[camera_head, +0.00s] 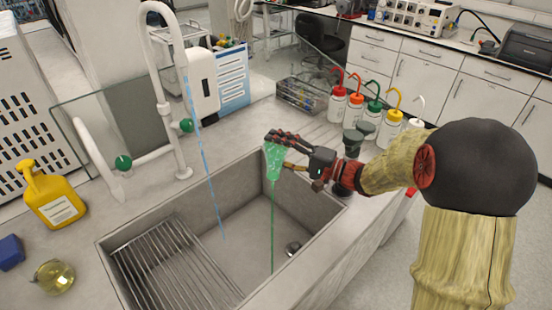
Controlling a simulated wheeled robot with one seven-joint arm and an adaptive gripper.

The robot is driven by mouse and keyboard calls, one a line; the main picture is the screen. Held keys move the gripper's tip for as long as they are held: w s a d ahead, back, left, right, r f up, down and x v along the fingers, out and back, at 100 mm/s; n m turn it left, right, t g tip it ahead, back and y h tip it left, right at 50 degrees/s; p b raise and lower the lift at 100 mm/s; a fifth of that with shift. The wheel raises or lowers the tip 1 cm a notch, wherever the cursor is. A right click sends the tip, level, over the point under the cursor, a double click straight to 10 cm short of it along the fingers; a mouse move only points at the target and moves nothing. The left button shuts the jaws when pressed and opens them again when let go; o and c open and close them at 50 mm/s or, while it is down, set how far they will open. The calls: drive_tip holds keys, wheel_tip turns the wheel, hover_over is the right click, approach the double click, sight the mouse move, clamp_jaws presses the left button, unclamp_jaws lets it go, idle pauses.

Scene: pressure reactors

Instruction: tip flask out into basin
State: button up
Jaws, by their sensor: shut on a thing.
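My gripper (287,151) is shut on a small flask (273,159) with green contents, held above the back right part of the basin. The flask is tipped with its narrow end down. A thin green stream runs straight down from it into the sink basin (328,213). The stream ends on the basin floor, left of the round drain (293,248). The gripper's fingers hide part of the flask's top right side. How much liquid is left inside is too small to tell.
A white tap (163,70) runs a blue water stream into the basin. A metal rack (165,275) covers the basin's left part. Wash bottles (336,105) stand behind my arm. A yellow bottle (53,197) and a round flask with yellow liquid (54,278) stand at left.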

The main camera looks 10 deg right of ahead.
sight(274, 177)
drive_tip(key=shift+s+a+r+n+t+y, duration=0.1)
drive_tip(key=shift+r+n+y, duration=0.1)
drive_tip(key=shift+r+n, duration=0.45)
drive_tip(key=shift+s+d+r+n+t+y, duration=0.1)
drive_tip(key=shift+s+r+n+y, duration=0.1)
drive_tip(key=shift+r+n, duration=0.35)
drive_tip(key=shift+s+a+r+n+t+y, duration=0.1)
drive_tip(key=shift+r+n+y, duration=0.1)
drive_tip(key=shift+r+n, duration=0.45)
drive_tip(key=shift+f, duration=0.1)
